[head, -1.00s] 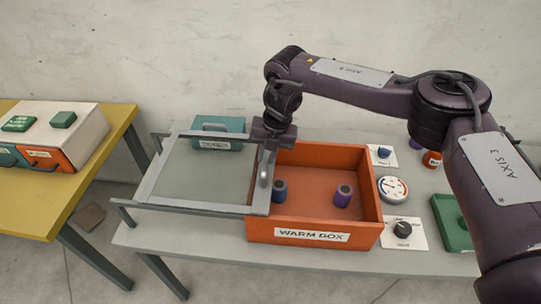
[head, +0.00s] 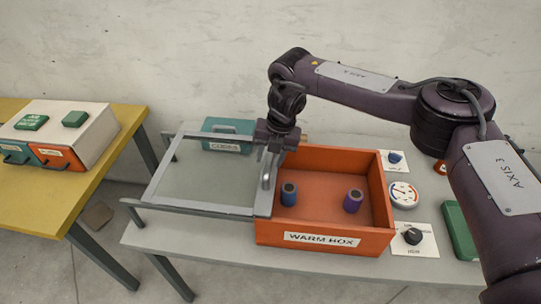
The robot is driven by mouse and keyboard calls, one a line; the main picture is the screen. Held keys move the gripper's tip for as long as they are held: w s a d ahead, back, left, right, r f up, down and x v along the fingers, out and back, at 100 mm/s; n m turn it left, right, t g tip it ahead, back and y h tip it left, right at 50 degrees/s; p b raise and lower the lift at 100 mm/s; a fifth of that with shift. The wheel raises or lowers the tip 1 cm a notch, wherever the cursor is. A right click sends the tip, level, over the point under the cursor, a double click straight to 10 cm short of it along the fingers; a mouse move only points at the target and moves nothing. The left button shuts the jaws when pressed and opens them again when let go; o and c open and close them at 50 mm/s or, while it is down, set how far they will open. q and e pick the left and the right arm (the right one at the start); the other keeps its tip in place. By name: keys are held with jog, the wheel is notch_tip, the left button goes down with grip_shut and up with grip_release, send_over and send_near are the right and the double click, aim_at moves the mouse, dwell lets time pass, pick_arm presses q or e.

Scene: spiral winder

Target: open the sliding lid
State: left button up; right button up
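The sliding lid (head: 205,183) is a grey translucent panel in a metal frame. It lies on two rails to the left of the orange warm box (head: 325,237), and the box's top is uncovered. The lid's upright grey handle (head: 267,178) stands at its right edge, by the box's left wall. My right gripper (head: 270,153) is at the top of this handle, pointing down, with its fingers seeming spread apart. The exact contact is too small to tell. My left gripper is not in view.
Two dark spools, one blue (head: 289,195) and one purple (head: 353,201), stand inside the box. A teal box (head: 228,134) sits behind the lid. Knobs and a gauge (head: 403,194) are right of the box. A yellow table (head: 40,210) stands at the left.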

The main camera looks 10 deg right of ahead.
notch_tip(320, 180, up, 8)
jog(key=d+b, duration=0.1)
jog(key=b, duration=0.1)
jog(key=shift+s+d+f, duration=0.15)
jog(key=shift+s+d, duration=0.05)
dwell(0.5)
